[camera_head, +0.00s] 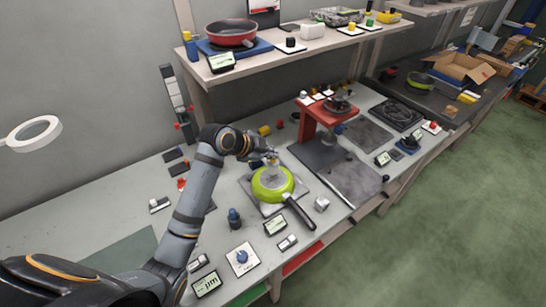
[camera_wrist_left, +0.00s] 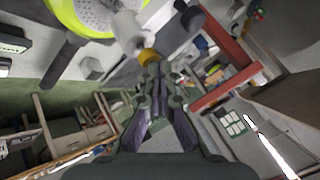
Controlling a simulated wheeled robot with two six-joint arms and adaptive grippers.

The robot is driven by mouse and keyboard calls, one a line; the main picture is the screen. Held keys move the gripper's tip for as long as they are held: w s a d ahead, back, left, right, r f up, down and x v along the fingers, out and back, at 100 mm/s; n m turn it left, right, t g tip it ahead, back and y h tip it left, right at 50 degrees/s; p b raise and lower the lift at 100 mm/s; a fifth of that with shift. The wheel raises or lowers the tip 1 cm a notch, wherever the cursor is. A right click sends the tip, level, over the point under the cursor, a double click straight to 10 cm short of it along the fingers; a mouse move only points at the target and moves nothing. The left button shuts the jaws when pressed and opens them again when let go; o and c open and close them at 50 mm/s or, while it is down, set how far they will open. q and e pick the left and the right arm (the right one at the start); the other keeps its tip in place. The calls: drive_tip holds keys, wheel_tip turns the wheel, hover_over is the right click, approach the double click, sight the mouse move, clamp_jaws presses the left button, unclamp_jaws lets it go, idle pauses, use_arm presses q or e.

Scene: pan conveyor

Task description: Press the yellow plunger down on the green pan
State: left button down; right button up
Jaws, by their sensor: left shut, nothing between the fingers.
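The green pan (camera_head: 266,190) lies on a light grey plate (camera_head: 244,184) on the workbench, its black handle pointing to the lower right. In the left wrist view, the pan's green rim (camera_wrist_left: 66,16) and a pale dotted disc show at the top left. The yellow plunger (camera_wrist_left: 148,56) shows there as a small yellow end, beside a white cylinder. My left gripper (camera_head: 268,158) is at the pan's far edge; in the wrist view its fingers (camera_wrist_left: 158,78) are together and empty, close to the yellow end. I cannot tell whether they touch. My right gripper is out of view.
A red press stand (camera_head: 318,112) stands right of the pan. A dark blue knob (camera_head: 234,217) and small display units sit in front and left. A shelf (camera_head: 262,50) above holds a red pan (camera_head: 231,36). The bench's left side (camera_head: 95,215) is mostly clear.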

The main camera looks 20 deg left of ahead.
use_arm(q)
drive_tip(key=shift+f+b, duration=0.3)
drive_tip(key=shift+f, duration=0.25)
drive_tip(key=shift+s+f, duration=0.25)
drive_tip(key=shift+f, duration=0.15)
idle(0.8)
drive_tip(key=shift+w+a+r+p, duration=0.1)
drive_tip(key=shift+w+r+p, duration=0.05)
drive_tip(key=shift+r+p, duration=0.6)
drive_tip(key=shift+w+r+p, duration=0.15)
drive_tip(key=shift+r+p, duration=0.35)
drive_tip(key=shift+r, duration=0.35)
wheel_tip(320, 180, up, 5)
drive_tip(key=p, duration=0.5)
drive_tip(key=shift+r, duration=0.15)
